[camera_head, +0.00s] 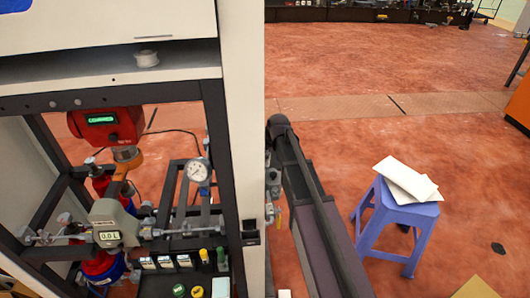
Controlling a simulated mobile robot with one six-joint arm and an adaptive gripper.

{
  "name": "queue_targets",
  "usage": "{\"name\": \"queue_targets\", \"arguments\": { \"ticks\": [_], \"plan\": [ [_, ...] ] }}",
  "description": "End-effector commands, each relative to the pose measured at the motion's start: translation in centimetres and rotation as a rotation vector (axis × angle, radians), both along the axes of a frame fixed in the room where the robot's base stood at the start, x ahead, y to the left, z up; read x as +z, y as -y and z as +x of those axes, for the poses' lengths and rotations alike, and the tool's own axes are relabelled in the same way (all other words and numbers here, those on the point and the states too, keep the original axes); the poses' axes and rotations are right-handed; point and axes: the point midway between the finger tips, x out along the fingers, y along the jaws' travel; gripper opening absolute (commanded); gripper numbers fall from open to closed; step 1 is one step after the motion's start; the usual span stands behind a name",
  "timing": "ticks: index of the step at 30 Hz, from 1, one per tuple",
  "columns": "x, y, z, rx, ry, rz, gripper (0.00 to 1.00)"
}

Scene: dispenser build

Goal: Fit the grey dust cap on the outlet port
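A small pale grey-white round piece (147,59) sits on the ledge at the top of the cabinet; it may be the grey dust cap, but I cannot tell for sure. Inside the frame, a horizontal pipe line (190,230) runs right from a meter (110,224) reading about 0.0 L. I cannot tell which fitting is the outlet port; a small dark fitting (250,224) shows on the white post near the line's right end. My gripper is not in view.
A red display unit (105,125), a round gauge (198,171) and red bottles stand in the dark frame. Small parts lie on a black tray (160,282) below. A blue stool (395,220) holds papers.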

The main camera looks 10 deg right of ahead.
Motion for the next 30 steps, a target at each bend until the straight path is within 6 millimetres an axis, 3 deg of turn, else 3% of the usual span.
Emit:
{"name": "queue_targets", "arguments": {
  "ticks": [30],
  "plan": [
    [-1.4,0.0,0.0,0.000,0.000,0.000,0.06]
  ]
}}
